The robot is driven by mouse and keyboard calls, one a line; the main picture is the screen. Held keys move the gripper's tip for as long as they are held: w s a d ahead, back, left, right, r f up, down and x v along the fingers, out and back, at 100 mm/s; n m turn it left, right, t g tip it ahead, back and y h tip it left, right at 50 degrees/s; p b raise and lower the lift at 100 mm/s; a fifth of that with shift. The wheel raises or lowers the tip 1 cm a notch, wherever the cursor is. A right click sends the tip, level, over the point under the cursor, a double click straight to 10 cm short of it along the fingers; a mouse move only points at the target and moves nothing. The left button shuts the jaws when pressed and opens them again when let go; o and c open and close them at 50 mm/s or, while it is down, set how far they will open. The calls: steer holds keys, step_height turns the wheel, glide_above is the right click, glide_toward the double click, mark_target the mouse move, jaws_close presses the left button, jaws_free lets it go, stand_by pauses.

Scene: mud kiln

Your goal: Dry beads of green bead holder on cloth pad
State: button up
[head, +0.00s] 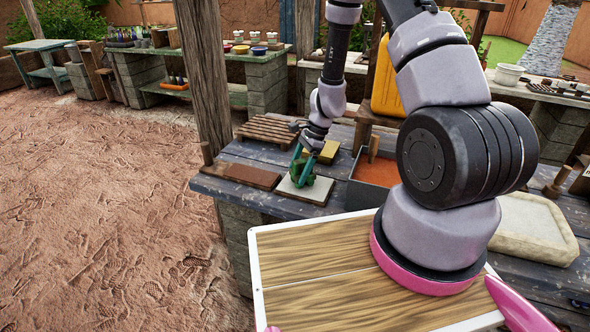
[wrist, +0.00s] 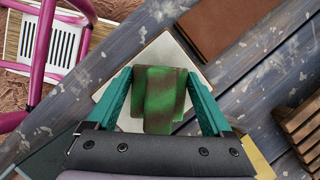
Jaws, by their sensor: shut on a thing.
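The green bead holder (head: 301,172) is a small green block with brownish patches. It also shows in the wrist view (wrist: 160,98). My gripper (head: 303,168) has teal fingers, shut on the holder from both sides, and it points down. The cloth pad (head: 318,192) is a pale square on the dark plank table. In the wrist view the pad (wrist: 164,50) lies under the holder, its corner towards the top. The holder is over the pad; I cannot tell whether it touches it. No separate beads can be made out.
A brown flat board (head: 241,175) lies left of the pad. A slatted wooden rack (head: 268,130) and a yellow block (head: 328,150) are behind it. A tray with a reddish-orange inside (head: 376,170) stands to the right. A pale basin (head: 530,228) is farther right.

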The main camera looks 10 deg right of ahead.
mark_target(294, 161)
steer(key=shift+s+d+f, duration=0.1)
steer(key=shift+s+d, duration=0.5)
steer(key=shift+d, duration=0.3)
steer(key=shift+s+d, duration=0.6)
steer(key=shift+d, duration=0.25)
steer(key=shift+w+a, duration=0.55)
steer(key=shift+a, duration=0.25)
steer(key=shift+w+a, duration=0.55)
steer(key=shift+a, duration=0.3)
steer(key=shift+w+a, duration=0.55)
steer(key=shift+a, duration=0.25)
steer(key=shift+r, duration=1.5)
